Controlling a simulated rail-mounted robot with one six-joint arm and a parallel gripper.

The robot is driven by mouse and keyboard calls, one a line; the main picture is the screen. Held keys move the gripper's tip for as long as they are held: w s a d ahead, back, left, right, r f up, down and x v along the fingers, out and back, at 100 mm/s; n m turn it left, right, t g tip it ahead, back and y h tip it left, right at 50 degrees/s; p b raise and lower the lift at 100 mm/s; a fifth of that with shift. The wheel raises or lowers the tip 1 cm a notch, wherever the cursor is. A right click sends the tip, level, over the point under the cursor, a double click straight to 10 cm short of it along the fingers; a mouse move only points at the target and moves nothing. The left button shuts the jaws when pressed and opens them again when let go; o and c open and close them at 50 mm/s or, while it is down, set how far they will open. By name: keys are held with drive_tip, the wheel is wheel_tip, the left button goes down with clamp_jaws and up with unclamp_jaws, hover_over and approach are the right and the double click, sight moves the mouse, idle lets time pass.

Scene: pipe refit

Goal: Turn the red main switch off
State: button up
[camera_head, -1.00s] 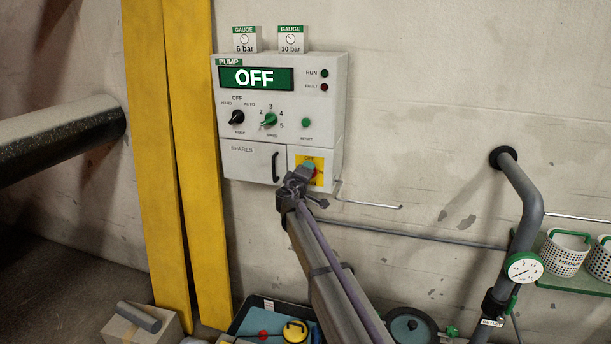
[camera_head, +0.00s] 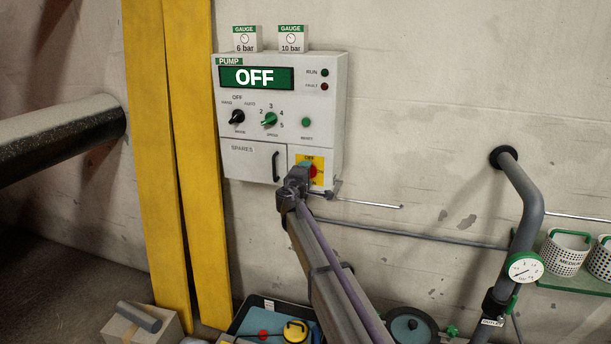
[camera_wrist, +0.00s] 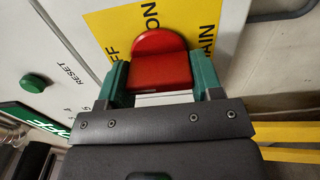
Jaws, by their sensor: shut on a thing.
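The red main switch (camera_wrist: 160,58) sits on a yellow plate (camera_wrist: 100,22) marked OFF, ON and MAIN. In the wrist view, my gripper (camera_wrist: 159,76) has a green finger on either side of the switch's handle and is shut on it. The handle's rounded end is by the ON mark, with OFF off to the left in that view. In the head view, the switch (camera_head: 314,171) is at the lower right of the pump panel (camera_head: 328,115), partly hidden by my gripper.
The panel's display (camera_head: 256,78) reads OFF. A spares door (camera_head: 245,163) with a dark handle is left of the switch. A thin rod (camera_head: 360,203) sticks out to the right below the panel. A grey pipe (camera_head: 528,215) with a gauge stands at right.

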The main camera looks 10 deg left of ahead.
drive_tip(key=o, duration=0.9)
drive_tip(key=shift+s, duration=0.1)
drive_tip(key=s, duration=0.3)
drive_tip(key=s+a, duration=0.1)
drive_tip(key=s, duration=0.3)
drive_tip(key=s+a, duration=0.1)
drive_tip(key=s, duration=0.2)
drive_tip(key=shift+s, duration=0.2)
